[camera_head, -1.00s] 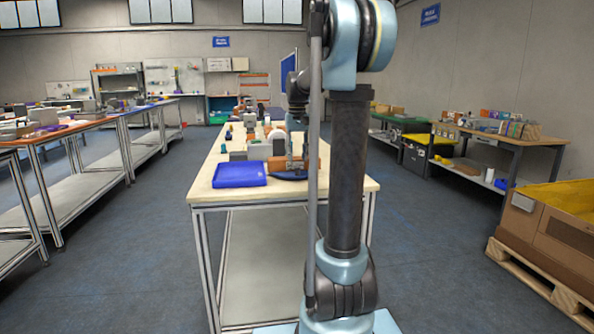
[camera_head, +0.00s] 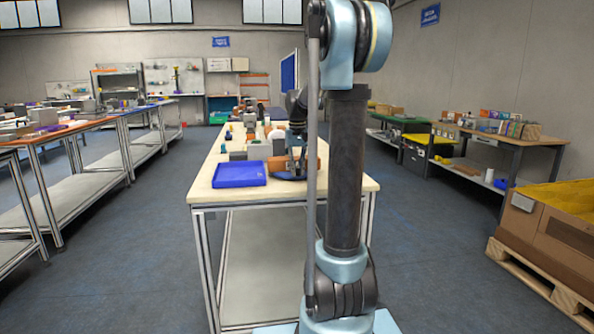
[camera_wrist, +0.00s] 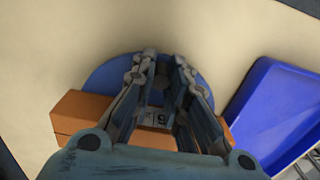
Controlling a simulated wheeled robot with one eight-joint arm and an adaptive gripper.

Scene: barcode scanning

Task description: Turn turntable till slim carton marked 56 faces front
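The turntable is a blue disc (camera_wrist: 100,80) below my gripper in the wrist view; its edge also shows on the near bench in the head view (camera_head: 287,178). Brown cartons (camera_wrist: 82,110) stand on it, partly hidden by my gripper; they also show in the head view (camera_head: 276,166). A pale label (camera_wrist: 155,117) with dark print shows between my fingers. I cannot read a full 56 on it. My gripper (camera_wrist: 164,64) is over the disc, its fingers apart on either side of the label. Contact with a carton cannot be made out.
A blue tray (camera_wrist: 262,105) lies to the right of the turntable in the wrist view and left of it in the head view (camera_head: 239,173). Grey boxes and other items (camera_head: 255,150) stand farther back on the bench. The bench's front left corner (camera_head: 210,194) is bare.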

